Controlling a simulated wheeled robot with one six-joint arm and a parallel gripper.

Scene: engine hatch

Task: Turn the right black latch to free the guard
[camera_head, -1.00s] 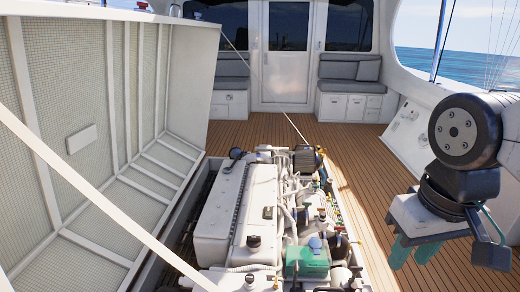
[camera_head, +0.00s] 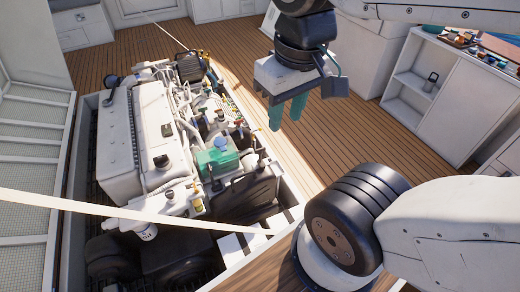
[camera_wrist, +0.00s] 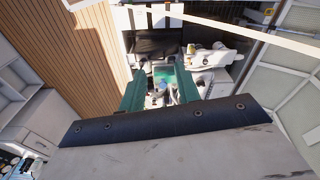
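My gripper (camera_head: 286,112) is open and empty, its two green fingers pointing down. It is held above the deck, right of the engine (camera_head: 143,135) in the head view. In the wrist view the fingers (camera_wrist: 160,88) stand apart, with part of the engine showing between and beyond them. A green housing with a light blue cap (camera_head: 218,157) sits at the engine's near right side. Small dark, red and yellow fittings lie around it. I cannot tell which part is the right black latch or the guard; they are too small or hidden here.
The engine sits in an open hatch with a raised rim. The lifted hatch lid (camera_head: 30,170) stands at left. A pale strap (camera_head: 120,212) crosses the near end. A white cabinet (camera_head: 440,100) stands at right. Wooden deck (camera_head: 350,125) lies clear between hatch and cabinet.

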